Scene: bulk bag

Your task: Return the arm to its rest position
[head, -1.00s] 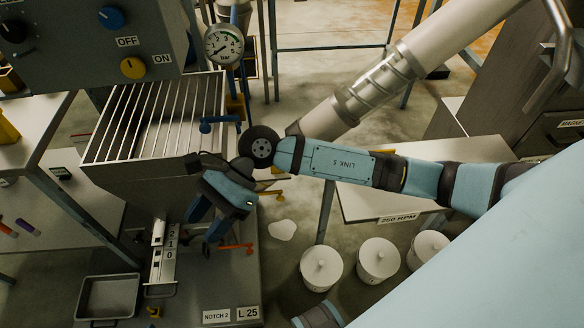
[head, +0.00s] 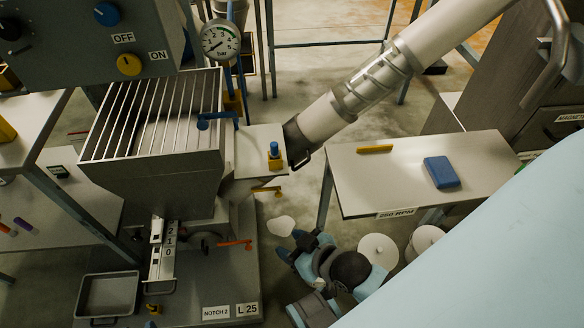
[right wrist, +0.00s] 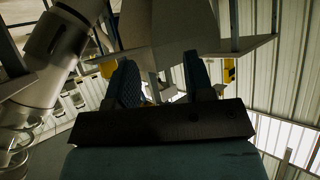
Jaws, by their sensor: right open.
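My right gripper (head: 288,246) shows low in the middle of the head view, above the floor and beside the white lidded drums. Its arm is folded in close to my body, and its fingers point up and to the left. In the right wrist view the gripper's two blue fingers (right wrist: 162,82) stand apart with nothing between them. The gripper is open and appears clear of everything around it. My left gripper is in neither view.
The grated hopper (head: 152,115) with its notched slide stands at the left. A side table (head: 375,185) with a blue block (head: 441,172) is at the right. White drums (head: 379,250) stand under it. A thick pipe (head: 375,85) slants above. A metal tray (head: 107,295) lies lower left.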

